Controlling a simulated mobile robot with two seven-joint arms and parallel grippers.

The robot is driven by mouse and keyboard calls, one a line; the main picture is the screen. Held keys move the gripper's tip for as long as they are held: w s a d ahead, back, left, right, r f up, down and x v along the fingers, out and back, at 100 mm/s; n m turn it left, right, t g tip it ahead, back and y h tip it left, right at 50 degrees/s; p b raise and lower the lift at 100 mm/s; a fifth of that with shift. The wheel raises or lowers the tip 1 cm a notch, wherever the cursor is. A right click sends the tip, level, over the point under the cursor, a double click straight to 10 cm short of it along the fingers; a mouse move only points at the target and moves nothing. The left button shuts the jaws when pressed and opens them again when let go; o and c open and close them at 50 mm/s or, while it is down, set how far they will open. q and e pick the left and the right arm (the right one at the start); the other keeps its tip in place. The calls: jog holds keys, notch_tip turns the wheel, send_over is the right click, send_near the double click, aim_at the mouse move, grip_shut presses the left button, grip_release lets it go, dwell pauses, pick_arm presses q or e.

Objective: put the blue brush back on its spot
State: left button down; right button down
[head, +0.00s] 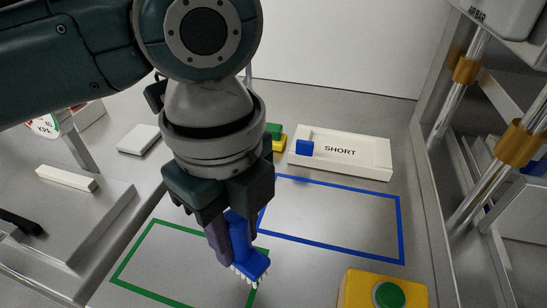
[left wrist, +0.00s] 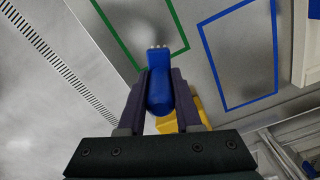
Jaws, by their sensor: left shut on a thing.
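My left gripper (head: 232,232) is shut on the blue brush (head: 247,258), with its fingers on either side of the handle. White bristles show at the brush's lower end. The brush also shows between the fingers in the left wrist view (left wrist: 158,90). In the head view the brush is between a green outline (head: 149,224) and a blue outline (head: 400,228) on the grey surface, over the green outline's right side. I cannot tell whether the bristles touch the surface. The blue outline is empty where it shows. My right gripper is not in view.
A white tray (head: 375,172) marked SHORT holds a small blue block (head: 304,148) behind the blue outline. A yellow box with a green button (head: 389,295) stands at the front right. Metal posts (head: 458,110) rise at the right. A white bar (head: 66,178) lies at the left.

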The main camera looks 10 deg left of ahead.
aim_at(239, 257)
pick_arm(q)
jog(key=shift+f+b, duration=0.4)
jog(key=shift+f, duration=1.95)
jog(key=shift+f, duration=0.2)
jog(key=c, duration=0.6)
grip_release()
